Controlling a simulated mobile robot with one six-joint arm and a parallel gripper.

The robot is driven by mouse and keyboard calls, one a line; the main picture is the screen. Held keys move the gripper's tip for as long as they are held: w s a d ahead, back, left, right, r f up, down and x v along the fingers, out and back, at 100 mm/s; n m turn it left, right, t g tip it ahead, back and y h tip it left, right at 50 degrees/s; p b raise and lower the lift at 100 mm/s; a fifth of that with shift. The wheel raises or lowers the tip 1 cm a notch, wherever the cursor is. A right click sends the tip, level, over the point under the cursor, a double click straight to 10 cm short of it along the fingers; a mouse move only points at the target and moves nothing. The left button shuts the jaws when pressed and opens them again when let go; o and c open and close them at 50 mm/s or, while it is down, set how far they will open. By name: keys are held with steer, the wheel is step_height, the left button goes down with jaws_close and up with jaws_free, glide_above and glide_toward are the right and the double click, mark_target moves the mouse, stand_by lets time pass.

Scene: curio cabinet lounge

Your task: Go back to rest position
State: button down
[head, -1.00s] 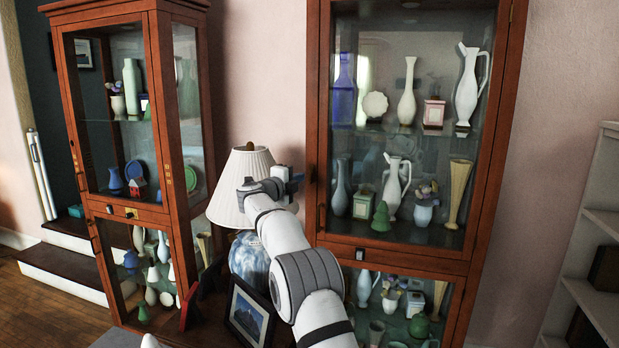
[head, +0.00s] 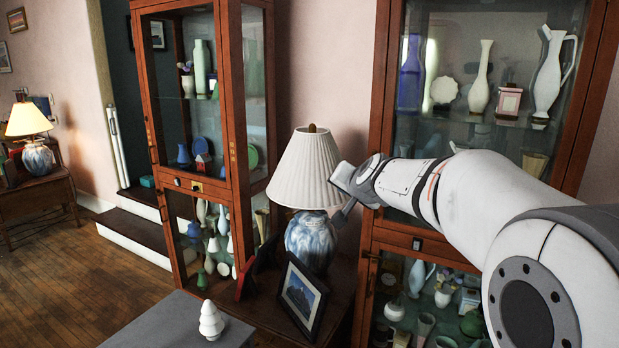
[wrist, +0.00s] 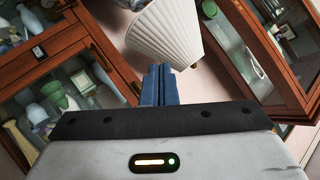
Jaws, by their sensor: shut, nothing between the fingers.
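My gripper (wrist: 158,84) shows in the wrist view with its blue fingers together and nothing between them. In the head view my arm reaches in from the right, and its gripper end (head: 345,190) is beside the white pleated lampshade (head: 306,172). In the wrist view the lampshade (wrist: 165,32) is just beyond the fingertips. I cannot tell whether they touch. The arm hides part of the right cabinet (head: 378,150).
The left cabinet (head: 232,95) and the right one hold vases behind glass. A framed picture (head: 302,297) and the blue lamp base (head: 311,240) stand on a wooden table between them. A small white tree figure (head: 210,320) is on a grey surface. Open wooden floor (head: 60,290) lies left.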

steer(key=s+d+f+n+g, duration=0.1)
steer(key=s+f, duration=0.5)
steer(key=s, duration=0.6)
steer(key=s+d+f+n+g+h, duration=0.1)
steer(key=s+d+f+g, duration=0.3)
steer(key=s, duration=0.8)
steer(key=s+d+f+n+g+h, duration=0.1)
steer(key=s+d+f+n+g, duration=0.1)
steer(key=s+f+g, duration=0.3)
steer(key=s+f+n, duration=0.1)
steer(key=s+f, duration=0.2)
steer(key=s, duration=0.3)
steer(key=shift+s+d+f, duration=0.25)
steer(key=shift+s+f, duration=0.05)
steer(key=shift+s, duration=0.1)
steer(key=shift+a+h, duration=0.3)
steer(key=shift+a, duration=0.05)
steer(key=c, duration=2.1)
jaws_free()
